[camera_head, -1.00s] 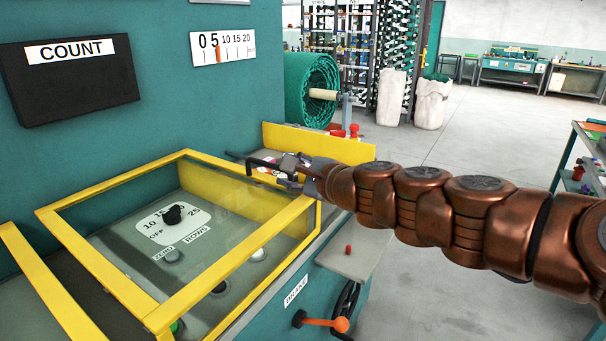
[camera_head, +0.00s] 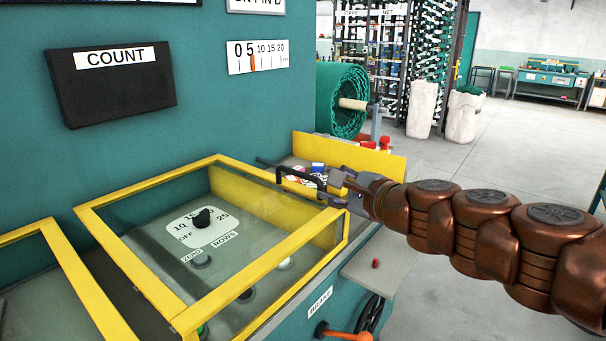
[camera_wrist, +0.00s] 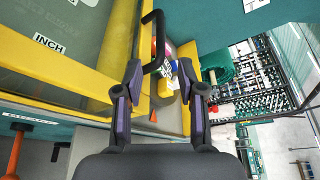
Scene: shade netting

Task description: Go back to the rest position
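My gripper (camera_head: 340,188) is at the right end of the yellow-framed clear guard (camera_head: 205,312), beside a black bar handle (camera_head: 287,171). In the wrist view my gripper (camera_wrist: 160,82) has its two fingers well apart, with nothing seen held between them. The black handle (camera_wrist: 159,30) shows just ahead of the fingertips, joined to the yellow frame; whether it touches a finger cannot be told. The arm reaches in from the right of the head view. No rest position is marked in view.
Under the guard is a panel with a black dial (camera_head: 202,218). Small coloured items lie in a yellow-sided tray (camera_head: 385,163) behind my gripper. An orange brake lever (camera_head: 345,334) sticks out below. A green net roll (camera_head: 341,98) stands behind. Open floor (camera_head: 500,150) lies right.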

